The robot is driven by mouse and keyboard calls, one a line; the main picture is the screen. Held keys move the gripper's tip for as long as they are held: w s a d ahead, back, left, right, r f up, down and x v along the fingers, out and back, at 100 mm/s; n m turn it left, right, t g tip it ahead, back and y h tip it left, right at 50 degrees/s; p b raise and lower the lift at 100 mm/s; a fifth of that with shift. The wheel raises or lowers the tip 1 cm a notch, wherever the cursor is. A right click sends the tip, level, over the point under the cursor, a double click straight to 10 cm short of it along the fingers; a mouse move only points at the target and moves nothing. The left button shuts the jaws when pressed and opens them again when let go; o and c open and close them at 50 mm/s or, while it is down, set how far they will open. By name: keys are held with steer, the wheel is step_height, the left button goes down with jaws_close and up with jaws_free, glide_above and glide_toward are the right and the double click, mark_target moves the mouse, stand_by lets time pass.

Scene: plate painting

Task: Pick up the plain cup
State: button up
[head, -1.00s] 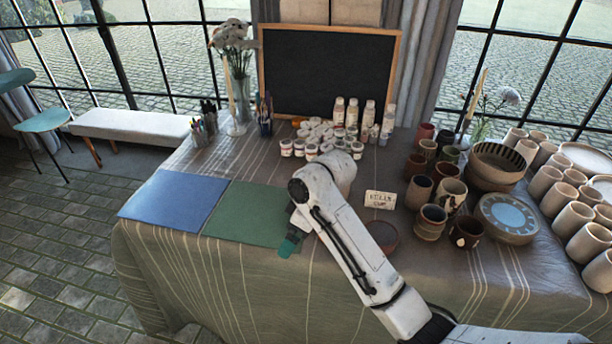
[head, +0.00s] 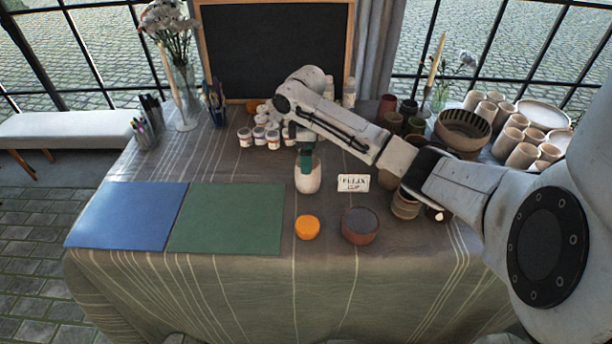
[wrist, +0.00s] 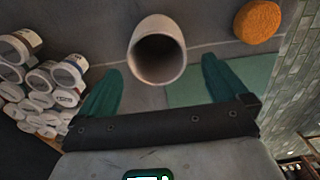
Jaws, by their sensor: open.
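The plain cup (head: 308,183) is pale, off-white and upright on the tablecloth, right of the green mat and left of a small name card. My gripper (head: 306,157) points down over it, with green fingers at its rim. In the wrist view the cup (wrist: 157,68) shows its round open mouth, empty as far as I can see. It lies between and a little beyond the spread green fingers of my gripper (wrist: 160,80). Nothing is held. I cannot tell whether a finger touches the cup.
An orange round piece (head: 307,228) and a reddish-brown bowl (head: 360,226) lie near the table's front. The name card (head: 353,183) stands right of the cup. White paint jars (head: 259,134) are behind it. Blue (head: 125,215) and green (head: 228,220) mats lie left. Pottery crowds the right.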

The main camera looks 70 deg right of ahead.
steer(key=shift+s+d+f, duration=0.1)
steer(key=shift+d+f, duration=0.05)
steer(key=shift+f, duration=1.35)
steer(key=shift+s+d+f, duration=0.1)
steer(key=shift+f, duration=1.35)
steer(key=shift+c, duration=0.3)
steer(key=c, duration=1.1)
